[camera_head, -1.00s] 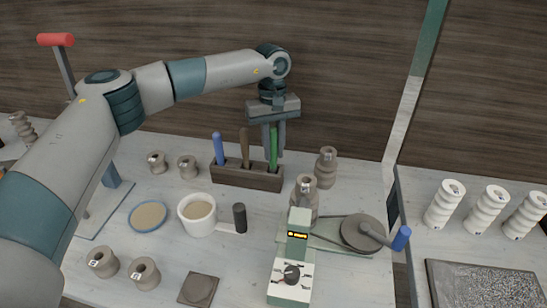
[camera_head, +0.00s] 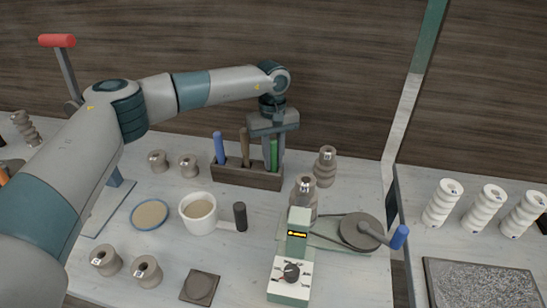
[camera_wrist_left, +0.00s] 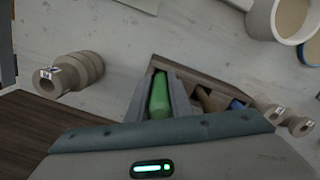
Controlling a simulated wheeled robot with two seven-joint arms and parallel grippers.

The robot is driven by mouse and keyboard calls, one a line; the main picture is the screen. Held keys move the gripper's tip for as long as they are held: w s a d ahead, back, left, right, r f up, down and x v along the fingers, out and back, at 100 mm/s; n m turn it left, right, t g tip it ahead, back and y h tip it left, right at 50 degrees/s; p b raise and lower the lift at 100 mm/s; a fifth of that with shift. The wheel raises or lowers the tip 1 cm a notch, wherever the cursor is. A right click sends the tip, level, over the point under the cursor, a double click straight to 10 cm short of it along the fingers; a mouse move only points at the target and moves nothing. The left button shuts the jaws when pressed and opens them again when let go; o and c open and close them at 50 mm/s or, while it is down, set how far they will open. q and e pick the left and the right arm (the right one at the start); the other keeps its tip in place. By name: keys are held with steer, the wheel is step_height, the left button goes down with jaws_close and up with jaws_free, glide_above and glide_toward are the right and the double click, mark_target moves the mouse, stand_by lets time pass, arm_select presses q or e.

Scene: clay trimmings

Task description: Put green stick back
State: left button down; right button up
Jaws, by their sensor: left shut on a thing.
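The green stick (camera_head: 274,153) stands upright at the right end of the dark wooden rack (camera_head: 232,176). My left gripper (camera_head: 274,158) points down over that end and is shut on the green stick. In the left wrist view the green stick (camera_wrist_left: 160,96) lies between the two fingers, and the rack (camera_wrist_left: 205,83) is just beyond them. The stick's lower end is hidden, so I cannot tell how deep it sits in its slot. A blue stick (camera_head: 219,147) and a brown stick (camera_head: 244,147) stand in the rack's other slots. My right gripper is not in view.
Ribbed clay pieces (camera_head: 325,167) stand right of the rack, with a small machine (camera_head: 293,259) and its wheel (camera_head: 360,231) in front. A white mug (camera_head: 198,217) and a blue-rimmed dish (camera_head: 149,215) stand front left. Bare table lies between rack and mug.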

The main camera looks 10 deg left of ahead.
mark_target(273, 139)
arm_select(q)
steer(key=shift+f, duration=0.1)
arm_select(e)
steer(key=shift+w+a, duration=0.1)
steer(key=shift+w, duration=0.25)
arm_select(q)
steer(key=c, duration=1.6)
jaws_free()
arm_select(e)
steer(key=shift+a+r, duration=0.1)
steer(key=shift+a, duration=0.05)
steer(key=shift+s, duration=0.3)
